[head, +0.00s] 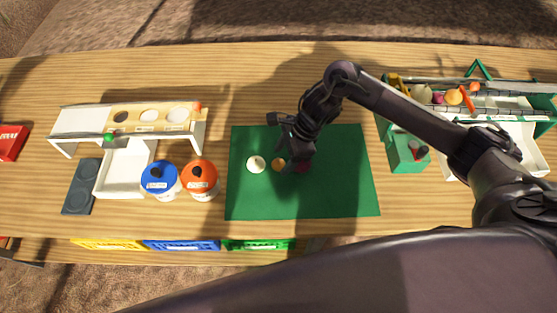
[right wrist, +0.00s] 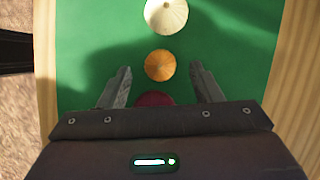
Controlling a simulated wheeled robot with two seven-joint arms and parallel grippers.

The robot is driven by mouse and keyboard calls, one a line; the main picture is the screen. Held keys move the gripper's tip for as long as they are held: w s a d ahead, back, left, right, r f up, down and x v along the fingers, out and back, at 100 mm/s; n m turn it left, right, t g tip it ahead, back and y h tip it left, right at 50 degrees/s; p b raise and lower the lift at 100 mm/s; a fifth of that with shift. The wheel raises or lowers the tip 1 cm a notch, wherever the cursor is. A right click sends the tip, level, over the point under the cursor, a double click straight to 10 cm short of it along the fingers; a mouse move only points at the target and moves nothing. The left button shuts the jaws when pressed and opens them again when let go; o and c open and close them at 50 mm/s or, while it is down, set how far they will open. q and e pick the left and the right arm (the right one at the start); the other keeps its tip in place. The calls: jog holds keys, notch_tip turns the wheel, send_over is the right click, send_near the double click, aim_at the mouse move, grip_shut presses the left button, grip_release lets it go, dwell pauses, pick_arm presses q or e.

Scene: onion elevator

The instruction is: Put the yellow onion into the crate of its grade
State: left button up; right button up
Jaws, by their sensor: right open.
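The yellow onion (head: 278,165) is a small orange-yellow ball on the green mat (head: 340,195), between a white onion (head: 256,164) and a dark red onion (head: 303,168). In the right wrist view the yellow onion (right wrist: 160,65) appears between the fingertips in the picture; I cannot tell the height gap. My right gripper (head: 292,156) is open and empty above the mat. It partly covers the red onion, which also shows in the right wrist view (right wrist: 153,99). Yellow (head: 108,243), blue (head: 181,245) and green (head: 258,244) crates show below the table's front edge. My left gripper is out of view.
A sizing rack (head: 183,116) with holes and a white tray (head: 122,172) stand at left. Blue-lidded (head: 160,176) and orange-lidded (head: 199,178) tubs stand beside the mat. A green-and-white machine (head: 406,153) with several vegetables stands at right. The mat's front is clear.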

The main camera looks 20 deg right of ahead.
aim_at(281, 160)
jog(key=shift+x, duration=1.1)
jog(key=c, duration=1.1)
jog(key=shift+r, duration=0.1)
notch_tip(281, 160, up, 8)
jog(key=shift+w+b, duration=0.15)
jog(key=shift+b, duration=0.6)
notch_tip(281, 160, up, 12)
jog(key=p, duration=0.1)
